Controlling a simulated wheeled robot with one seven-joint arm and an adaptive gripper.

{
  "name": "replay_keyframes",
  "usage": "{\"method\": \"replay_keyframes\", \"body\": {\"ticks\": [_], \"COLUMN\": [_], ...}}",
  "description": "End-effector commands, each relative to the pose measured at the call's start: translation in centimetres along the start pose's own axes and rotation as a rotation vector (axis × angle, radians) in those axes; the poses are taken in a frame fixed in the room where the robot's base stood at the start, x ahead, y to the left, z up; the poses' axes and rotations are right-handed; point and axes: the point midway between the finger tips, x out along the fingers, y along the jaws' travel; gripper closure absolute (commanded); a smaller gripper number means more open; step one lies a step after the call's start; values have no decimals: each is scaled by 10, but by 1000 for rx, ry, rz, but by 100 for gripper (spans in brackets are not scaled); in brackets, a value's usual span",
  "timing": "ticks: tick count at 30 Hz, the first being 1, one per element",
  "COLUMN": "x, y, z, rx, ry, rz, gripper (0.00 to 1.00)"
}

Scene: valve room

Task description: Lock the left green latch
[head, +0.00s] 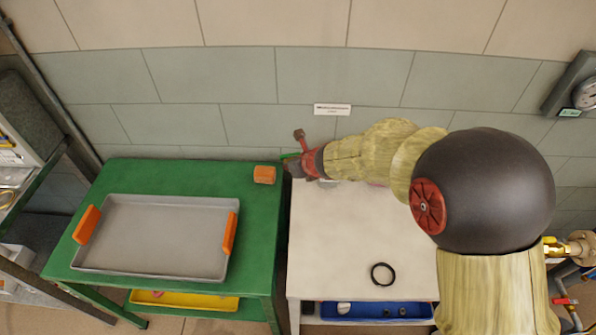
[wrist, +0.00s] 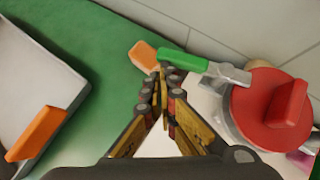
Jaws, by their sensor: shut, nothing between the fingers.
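A green latch handle (wrist: 183,60) shows in the wrist view, joined at its right end to a metal fitting (wrist: 232,73). It lies slanted, just beyond my fingertips. My gripper (wrist: 163,82) is shut and empty, its tips very close to the near side of the green handle; I cannot tell whether they touch. In the head view my gripper (head: 296,167) is at the gap between the green table and the white table, and only a sliver of green shows beside it. My arm hides most of the fitting there.
A red round knob (wrist: 272,108) is right of the latch. An orange block (head: 264,175) sits on the green table (head: 140,172). A grey tray (head: 165,235) with orange handles fills much of that table. A black ring (head: 382,274) lies on the white table (head: 330,255). The wall is close behind.

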Motion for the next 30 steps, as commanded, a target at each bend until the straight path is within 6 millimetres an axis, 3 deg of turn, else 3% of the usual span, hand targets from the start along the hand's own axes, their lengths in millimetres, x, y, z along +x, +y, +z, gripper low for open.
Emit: {"method": "replay_keyframes", "body": {"ticks": [12,30], "x": [14,17], "y": [2,2], "z": [15,18], "rx": [-3,-3], "ry": [-1,-1], "rz": [2,2], "gripper": [100,100]}}
